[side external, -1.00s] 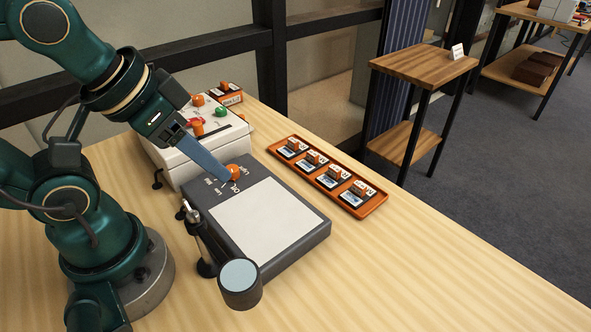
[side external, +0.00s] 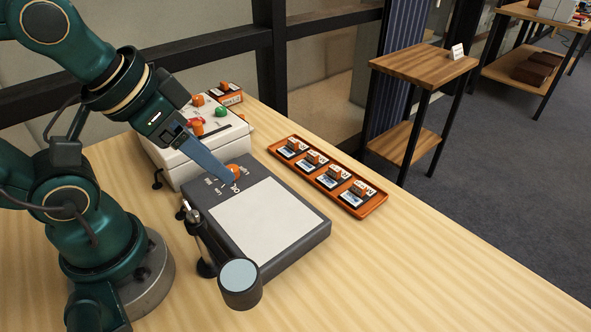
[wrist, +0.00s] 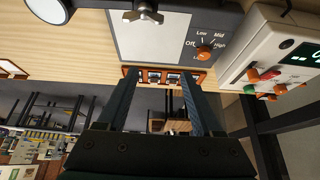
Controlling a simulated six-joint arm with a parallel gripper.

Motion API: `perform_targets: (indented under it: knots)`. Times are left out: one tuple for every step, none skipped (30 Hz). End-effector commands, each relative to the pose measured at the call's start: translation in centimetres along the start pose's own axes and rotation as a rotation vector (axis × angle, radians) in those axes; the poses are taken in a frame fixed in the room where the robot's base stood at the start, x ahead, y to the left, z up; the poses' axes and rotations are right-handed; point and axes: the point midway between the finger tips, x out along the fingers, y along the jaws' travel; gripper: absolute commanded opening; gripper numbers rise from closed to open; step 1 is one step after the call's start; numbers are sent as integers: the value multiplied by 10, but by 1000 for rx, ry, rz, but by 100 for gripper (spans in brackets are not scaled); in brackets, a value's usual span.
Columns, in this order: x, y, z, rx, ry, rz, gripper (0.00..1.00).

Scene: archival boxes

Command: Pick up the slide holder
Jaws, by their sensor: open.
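Several slide holders (side external: 328,177), dark with white labels and upright orange grips, sit in a row in an orange tray (side external: 372,207) on the table. My gripper (side external: 229,180) is open and empty. In the side view its blue fingers overlap the orange dial of the grey light box, left of the tray and apart from it. In the wrist view my gripper (wrist: 160,78) shows its two fingers spread, with part of the tray (wrist: 124,72) and some slide holders (wrist: 173,79) visible between them.
The light box (side external: 316,238) with a white panel lies between my arm and the tray. A jointed stand with a round head (side external: 239,275) is at its front. A white control box (side external: 180,165) with coloured knobs stands behind. The table right of the tray is clear.

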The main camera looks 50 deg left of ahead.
Motion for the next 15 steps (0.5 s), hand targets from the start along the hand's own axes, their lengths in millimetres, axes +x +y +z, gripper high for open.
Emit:
perform_targets:
  knots:
    - [-3, 1, -10, 14, 37, 3, 68]
    - [-6, 1, -18, 25, 64, 5, 68]
    - [-8, 2, -30, 36, 90, 8, 68]
    - [-8, 2, -38, 44, 101, 9, 68]
    - [-8, 2, -46, 49, 112, 10, 68]
    - [-8, 2, -58, 55, 122, 11, 68]
    - [-6, 1, -67, 60, 130, 11, 68]
    - [-5, 0, -76, 64, 134, 11, 68]
    - [-1, -1, -88, 69, 139, 10, 68]
    - [2, -2, -97, 71, 141, 10, 68]
    - [6, -3, -105, 73, 143, 10, 68]
    - [12, -5, -116, 74, 142, 8, 68]
    - [18, -7, -124, 75, 140, 7, 68]
    - [23, -9, -132, 77, 138, 6, 68]
    - [32, -11, -141, 75, 134, 4, 68]
